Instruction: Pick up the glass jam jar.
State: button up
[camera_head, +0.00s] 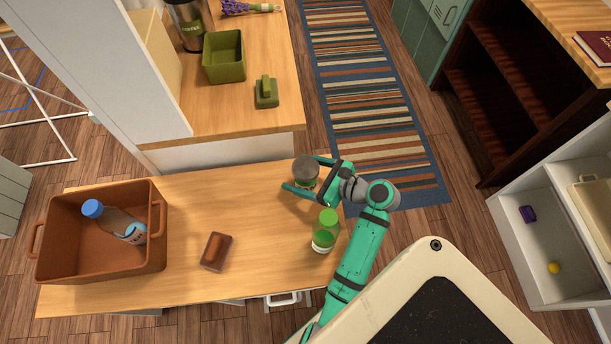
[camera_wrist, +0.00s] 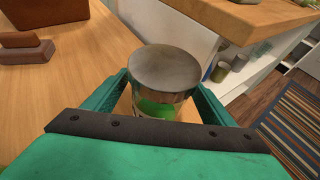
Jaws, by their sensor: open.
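My gripper (camera_head: 305,175) is open, with one finger on each side of this jar. In the wrist view my gripper (camera_wrist: 160,98) hides the jar's base, and I cannot tell whether the fingers touch it. A second glass container with a green lid (camera_head: 326,228) stands nearer, beside my arm. Neither label is readable.
A brown crate (camera_head: 62,262) holding a blue-capped bottle (camera_head: 115,221) is at the counter's left. A reddish-brown block with a handle (camera_head: 216,251) lies mid-counter. A raised counter (camera_head: 215,122) stands behind. Between crate and jars, the surface is mostly clear.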

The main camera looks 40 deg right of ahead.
jog(key=shift+x, duration=1.15)
jog(key=c, duration=1.3)
jog(key=shift+r, duration=0.15)
jog(key=shift+r, duration=4.75)
jog(key=shift+r, duration=0.1)
